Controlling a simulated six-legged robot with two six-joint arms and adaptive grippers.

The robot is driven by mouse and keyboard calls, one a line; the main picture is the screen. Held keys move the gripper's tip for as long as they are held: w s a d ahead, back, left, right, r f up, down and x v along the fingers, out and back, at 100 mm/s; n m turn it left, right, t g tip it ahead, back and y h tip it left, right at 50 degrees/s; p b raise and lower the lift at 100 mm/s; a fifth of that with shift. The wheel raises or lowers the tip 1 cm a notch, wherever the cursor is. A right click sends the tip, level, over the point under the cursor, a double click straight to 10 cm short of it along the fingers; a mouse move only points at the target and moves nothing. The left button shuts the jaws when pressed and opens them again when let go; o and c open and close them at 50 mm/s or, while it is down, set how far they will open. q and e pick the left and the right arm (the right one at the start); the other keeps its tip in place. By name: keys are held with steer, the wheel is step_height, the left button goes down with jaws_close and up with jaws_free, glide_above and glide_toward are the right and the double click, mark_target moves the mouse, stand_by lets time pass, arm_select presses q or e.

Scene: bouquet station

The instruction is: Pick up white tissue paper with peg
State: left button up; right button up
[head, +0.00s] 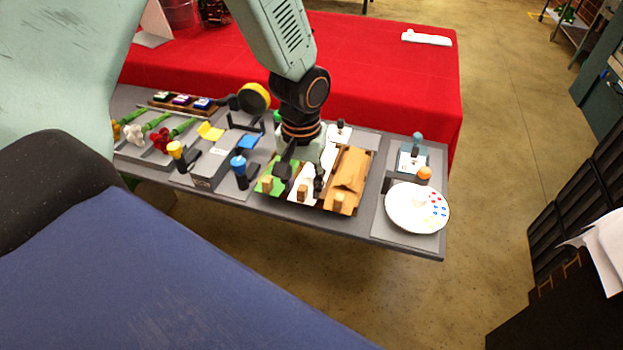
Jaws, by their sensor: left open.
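The white tissue paper (307,178) lies in the middle of a dark tray, between a green sheet (265,185) and a brown sheet (350,167). A wooden peg (302,194) sits at its near end. My left gripper (300,178) reaches down over the white paper from behind, open, with its two dark fingers on either side of it. The gripper hides the far part of the white paper. I cannot tell whether the fingers touch the paper or the peg. My right gripper is not in view.
Similar pegs sit on the green and brown sheets. A white plate (405,208) with coloured dots and an orange ball (424,173) are at the right. Flowers (160,138), a yellow tape roll (255,97) and a blue-topped bottle (239,170) are at the left. A red-covered table (390,75) stands behind.

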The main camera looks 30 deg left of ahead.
arm_select(q)
steer(key=shift+s+d+r, duration=0.1)
steer(key=shift+d+r, duration=0.05)
steer(key=shift+c, duration=0.3)
steer(key=c, duration=0.6)
jaws_close()
